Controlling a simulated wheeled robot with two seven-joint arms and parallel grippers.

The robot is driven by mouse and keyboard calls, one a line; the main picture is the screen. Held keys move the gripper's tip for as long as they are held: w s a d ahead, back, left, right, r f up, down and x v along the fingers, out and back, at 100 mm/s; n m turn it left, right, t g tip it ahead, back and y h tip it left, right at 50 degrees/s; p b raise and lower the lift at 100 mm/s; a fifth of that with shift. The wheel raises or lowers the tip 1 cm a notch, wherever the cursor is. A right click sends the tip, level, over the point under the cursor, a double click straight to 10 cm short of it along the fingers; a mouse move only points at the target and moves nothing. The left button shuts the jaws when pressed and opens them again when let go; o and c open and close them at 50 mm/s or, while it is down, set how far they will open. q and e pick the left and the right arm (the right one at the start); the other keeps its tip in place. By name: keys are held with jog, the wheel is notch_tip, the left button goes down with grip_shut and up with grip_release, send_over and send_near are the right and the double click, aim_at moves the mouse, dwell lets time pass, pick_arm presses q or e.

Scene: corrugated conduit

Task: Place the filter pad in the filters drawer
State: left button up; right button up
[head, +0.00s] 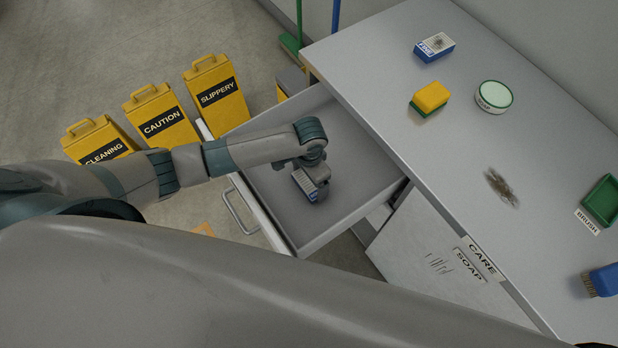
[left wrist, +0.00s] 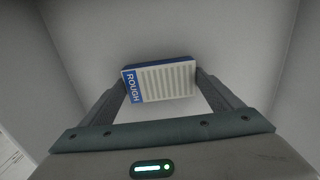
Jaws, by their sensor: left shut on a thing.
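A blue and white filter pad (left wrist: 165,82) marked ROUGH, with ribbed stripes, is between the two fingers of my left gripper (left wrist: 160,88). In the head view the same gripper (head: 314,184) points down inside an open grey drawer (head: 362,168), with the pad's striped face partly showing. The pad is within the drawer's walls; I cannot tell whether it touches the floor. The drawer is otherwise empty where I see it, and no label on it is readable. My right gripper is not in view.
On the grey worktop (head: 400,90) are a blue-white block (head: 434,47) marked FINE, a yellow-green sponge (head: 430,97), a round tin (head: 494,96), a green tray (head: 602,200) and a blue brush (head: 603,281). Yellow signs (head: 160,118) stand left of the drawer.

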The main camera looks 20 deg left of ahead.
aim_at(309, 182)
pick_arm(q)
jog(key=shift+f, duration=0.1)
jog(key=o, duration=1)
notch_tip(309, 182, up, 12)
jog(key=shift+r+b, duration=0.15)
jog(key=shift+b, duration=0.45)
